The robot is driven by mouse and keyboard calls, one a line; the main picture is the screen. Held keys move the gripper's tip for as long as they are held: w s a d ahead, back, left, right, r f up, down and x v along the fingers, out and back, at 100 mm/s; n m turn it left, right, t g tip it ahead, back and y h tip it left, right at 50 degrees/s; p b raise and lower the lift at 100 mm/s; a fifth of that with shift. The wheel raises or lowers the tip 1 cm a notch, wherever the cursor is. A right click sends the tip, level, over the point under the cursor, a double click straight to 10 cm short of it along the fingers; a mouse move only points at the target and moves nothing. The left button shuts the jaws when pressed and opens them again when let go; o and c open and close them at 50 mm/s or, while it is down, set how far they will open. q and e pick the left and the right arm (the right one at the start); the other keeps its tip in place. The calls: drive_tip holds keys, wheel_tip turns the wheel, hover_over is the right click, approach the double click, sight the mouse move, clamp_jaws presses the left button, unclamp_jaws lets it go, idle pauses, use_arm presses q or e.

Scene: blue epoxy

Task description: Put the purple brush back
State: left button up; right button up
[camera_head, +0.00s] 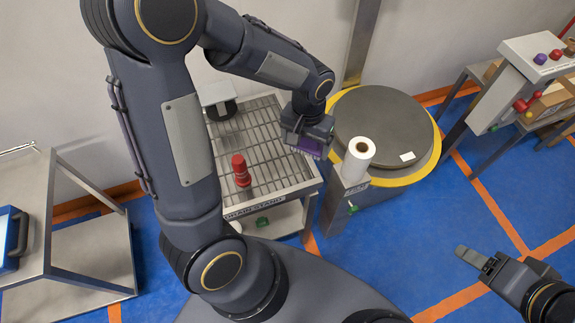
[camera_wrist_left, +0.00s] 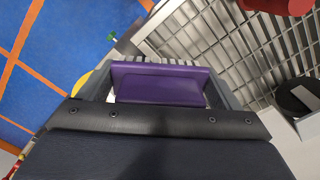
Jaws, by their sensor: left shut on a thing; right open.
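The purple brush (camera_head: 307,144) is held in my left gripper (camera_head: 306,136), above the right side of a metal grid rack. In the left wrist view the brush (camera_wrist_left: 160,84) lies across the jaws, its purple body facing the camera and pale bristles showing at its far edge. My left gripper is shut on it. Whether the brush touches the rack cannot be told. My right gripper (camera_head: 474,260) is open and empty over the blue floor at the lower right.
The grid rack (camera_head: 268,170) bears a red bottle (camera_head: 241,170) and a black round thing (camera_head: 222,110). A white roll (camera_head: 358,158) stands right of the rack, before a round grey turntable (camera_head: 385,122) with a yellow rim. A metal table (camera_head: 20,245) is at left, a control box (camera_head: 540,55) at right.

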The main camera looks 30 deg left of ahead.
use_arm(q)
drive_tip(key=s+b, duration=0.4)
drive_tip(key=s, duration=0.6)
hover_over(285, 164)
drive_tip(key=s, duration=0.1)
drive_tip(key=f, duration=0.9)
drive_tip(key=shift+s+d+f+b, duration=0.1)
drive_tip(key=shift+d+b, duration=0.2)
drive_tip(key=shift+d, duration=0.05)
drive_tip(key=shift+w+a+f, duration=0.2)
drive_tip(key=shift+w+f, duration=0.15)
drive_tip(key=shift+f, duration=0.1)
drive_tip(key=shift+w+a+f, duration=0.1)
drive_tip(key=shift+w+f, duration=0.1)
drive_tip(key=shift+f, duration=1.6)
use_arm(e)
wheel_tip(285, 164, down, 7)
drive_tip(key=shift+s, duration=0.1)
